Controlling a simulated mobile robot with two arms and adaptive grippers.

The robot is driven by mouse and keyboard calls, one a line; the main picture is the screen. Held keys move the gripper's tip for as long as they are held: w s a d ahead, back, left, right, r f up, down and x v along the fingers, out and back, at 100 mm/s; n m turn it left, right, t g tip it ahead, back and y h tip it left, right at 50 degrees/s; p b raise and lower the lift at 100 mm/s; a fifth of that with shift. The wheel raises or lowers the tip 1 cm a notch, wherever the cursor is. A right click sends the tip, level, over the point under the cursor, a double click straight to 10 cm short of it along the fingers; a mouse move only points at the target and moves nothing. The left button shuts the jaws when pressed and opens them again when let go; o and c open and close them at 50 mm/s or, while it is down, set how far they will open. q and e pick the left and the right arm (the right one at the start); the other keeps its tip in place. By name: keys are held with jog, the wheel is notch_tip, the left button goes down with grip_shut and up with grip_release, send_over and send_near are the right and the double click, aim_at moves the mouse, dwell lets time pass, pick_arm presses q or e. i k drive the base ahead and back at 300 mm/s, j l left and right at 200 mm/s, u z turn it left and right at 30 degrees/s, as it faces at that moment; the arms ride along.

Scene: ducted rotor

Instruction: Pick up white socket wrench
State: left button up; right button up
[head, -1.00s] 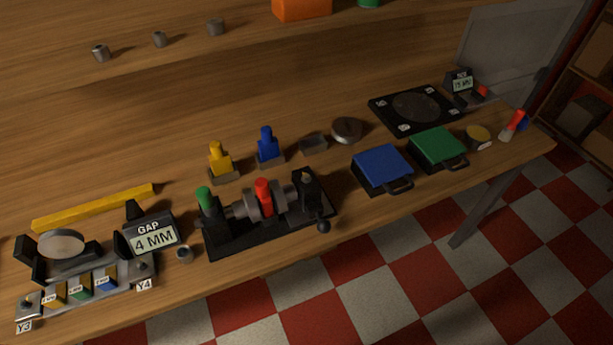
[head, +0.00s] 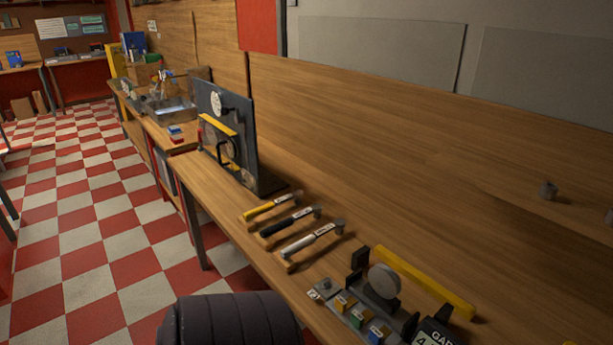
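The white socket wrench (head: 306,241) rests on the wooden workbench in the head view, nearest of three similar wrenches in a row. Its pale handle points down-left toward the bench's front edge, over a small wooden block, and its grey head is at the upper right. A black-handled wrench (head: 287,223) and a yellow-handled wrench (head: 268,207) lie beyond it, roughly parallel and apart from it. Nothing is touching the white wrench from above. Neither of my grippers is in view. A dark rounded part at the bottom edge seems to be my own arm.
An upright dark panel (head: 241,132) with a yellow bar and handle stands beyond the wrenches. A fixture with a round disc (head: 384,280) and a yellow bar (head: 424,283) sits to the right. The bench behind the wrenches is bare. Checkered floor is open at left.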

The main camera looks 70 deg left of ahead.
aim_at(339, 224)
jog(key=u, duration=2.05)
jog(key=j+z, duration=0.15)
jog(key=z, duration=0.2)
jog(key=i+j+z, duration=0.1)
jog(key=z, duration=0.2)
jog(key=j+z, duration=0.35)
jog(key=i+l, duration=0.05)
